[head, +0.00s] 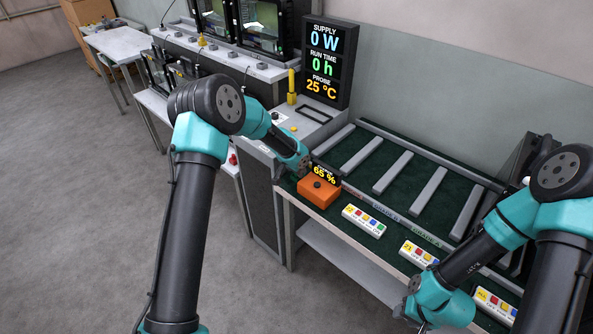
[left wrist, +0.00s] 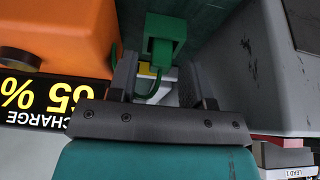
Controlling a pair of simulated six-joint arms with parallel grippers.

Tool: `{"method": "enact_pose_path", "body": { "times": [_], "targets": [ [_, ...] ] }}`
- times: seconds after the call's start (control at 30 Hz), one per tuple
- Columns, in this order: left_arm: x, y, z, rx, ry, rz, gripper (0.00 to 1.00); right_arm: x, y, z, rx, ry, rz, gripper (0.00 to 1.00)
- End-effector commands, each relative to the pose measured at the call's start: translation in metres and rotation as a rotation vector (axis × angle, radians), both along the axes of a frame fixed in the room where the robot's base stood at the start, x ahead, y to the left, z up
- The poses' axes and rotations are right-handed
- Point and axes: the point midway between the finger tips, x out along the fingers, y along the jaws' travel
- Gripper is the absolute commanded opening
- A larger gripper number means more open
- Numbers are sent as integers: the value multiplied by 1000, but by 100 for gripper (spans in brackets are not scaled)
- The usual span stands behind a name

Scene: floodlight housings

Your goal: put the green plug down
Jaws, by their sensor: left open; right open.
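The green plug (left wrist: 164,42) shows in the left wrist view, just beyond and between the fingertips of my left gripper (left wrist: 158,85). The two dark fingers stand apart, with a gap beside the plug; I cannot tell whether either touches it. A thin green cable loops beside the plug at the left finger. In the head view, the left arm's end is beside the orange box (head: 318,192), and the plug cannot be made out there. My right gripper (head: 422,326) is low at the bottom edge, mostly cut off, and I see nothing in it.
The orange box, with a 65 % display (left wrist: 45,100), is close to the left gripper. White strips with coloured buttons (head: 364,220) line the bench front. A green bench bed (head: 352,150) with grey bars lies behind. A supply display (head: 325,62) stands at the back.

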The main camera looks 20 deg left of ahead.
Motion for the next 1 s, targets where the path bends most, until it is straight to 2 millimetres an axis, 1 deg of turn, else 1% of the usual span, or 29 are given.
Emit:
{"method": "enact_pose_path", "body": {
  "times": [0.17,0.5,0.6,0.8,1.0],
  "targets": [
    [-7,4,21,0,-1,0,46,0,0,0,0,0,0,43],
    [-28,15,78,1,-3,0,46,0,0,0,0,0,0,43],
    [-33,17,92,0,-2,-1,46,0,0,0,0,0,0,43],
    [-39,20,107,0,-1,-1,46,0,0,0,0,0,0,43],
    [-40,20,108,1,0,-2,46,0,0,0,0,0,0,43]
  ]
}}
